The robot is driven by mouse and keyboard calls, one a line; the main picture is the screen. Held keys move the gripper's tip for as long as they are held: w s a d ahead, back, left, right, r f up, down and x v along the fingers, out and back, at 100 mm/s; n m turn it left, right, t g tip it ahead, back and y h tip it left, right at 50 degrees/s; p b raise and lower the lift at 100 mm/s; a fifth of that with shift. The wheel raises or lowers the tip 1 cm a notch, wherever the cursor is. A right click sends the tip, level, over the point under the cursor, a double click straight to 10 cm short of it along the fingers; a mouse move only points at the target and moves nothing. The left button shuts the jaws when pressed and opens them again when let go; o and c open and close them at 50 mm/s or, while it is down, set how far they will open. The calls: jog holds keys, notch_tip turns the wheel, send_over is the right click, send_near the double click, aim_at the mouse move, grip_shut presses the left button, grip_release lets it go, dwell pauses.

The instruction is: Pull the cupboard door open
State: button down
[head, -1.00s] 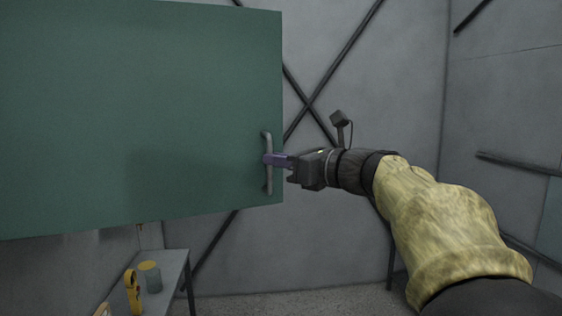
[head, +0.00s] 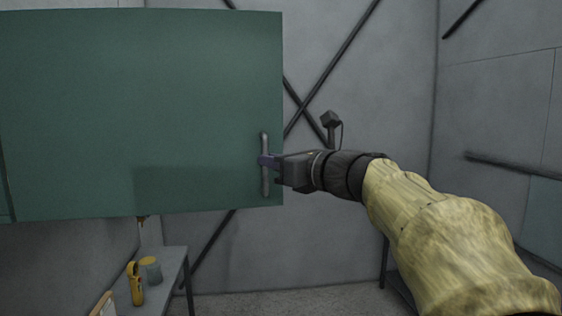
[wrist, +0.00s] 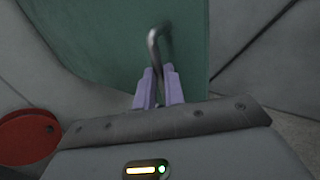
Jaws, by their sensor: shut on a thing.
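The green cupboard door (head: 150,100) fills the upper left of the head view, and it also shows in the wrist view (wrist: 110,45). A grey vertical bar handle (head: 265,180) stands near the door's right edge. In the wrist view the handle (wrist: 153,45) runs down between the two purple fingers. My gripper (head: 264,160) comes in from the right and is shut on the handle around its middle. The cupboard's inside is hidden behind the door.
A low grey table (head: 172,270) stands below the door, with a yellow-lidded jar (head: 151,271) and a yellow tool (head: 135,284) on it. The wrist view shows a red round object (wrist: 28,137) at left. Grey walls with dark crossed bars stand behind.

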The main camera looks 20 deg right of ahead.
jog(key=shift+a+r+n+y, duration=0.2)
jog(key=shift+a+n+y, duration=0.1)
jog(key=shift+a, duration=0.4)
jog(key=c, duration=1.6)
grip_release()
jog(key=shift+a, duration=0.15)
jog(key=shift+o, duration=0.6)
jog(key=shift+a, duration=0.35)
jog(key=shift+d+f, duration=0.2)
jog(key=shift+d, duration=0.15)
jog(key=b+v, duration=0.4)
jog(key=v, duration=1.3)
jog(key=shift+s+r, duration=0.2)
jog(key=shift+r, duration=0.1)
jog(key=shift+a, duration=0.1)
